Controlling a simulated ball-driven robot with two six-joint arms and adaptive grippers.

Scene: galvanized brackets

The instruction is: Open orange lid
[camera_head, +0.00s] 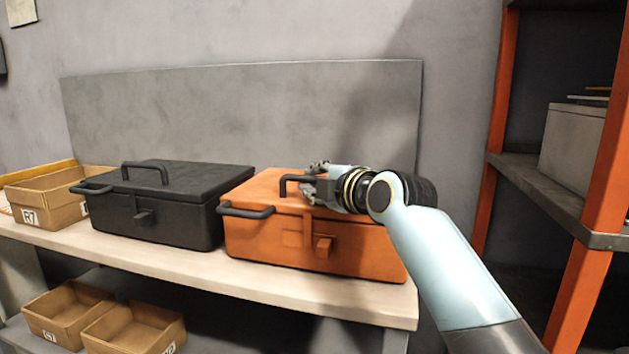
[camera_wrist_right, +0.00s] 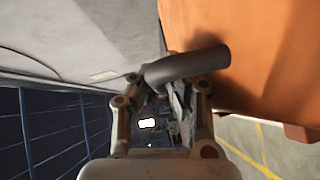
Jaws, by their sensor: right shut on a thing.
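The orange case (camera_head: 300,234) stands on the bench with its orange lid (camera_head: 262,190) down. A black handle (camera_head: 288,185) stands on top of the lid, its right end hidden by my gripper. My right gripper (camera_head: 314,183) is shut on this lid handle. In the right wrist view the dark handle (camera_wrist_right: 190,65) lies between the fingers of the right gripper (camera_wrist_right: 165,88), with the orange lid (camera_wrist_right: 245,45) beside it. An orange latch (camera_head: 322,245) is on the case's front. My left gripper is not in view.
A black case (camera_head: 160,210) stands close to the left of the orange one on the pale bench (camera_head: 200,268). Cardboard bins (camera_head: 45,198) sit farther left, with more below (camera_head: 130,325). A grey panel (camera_head: 240,110) rises behind; an orange-framed shelf (camera_head: 540,180) stands right.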

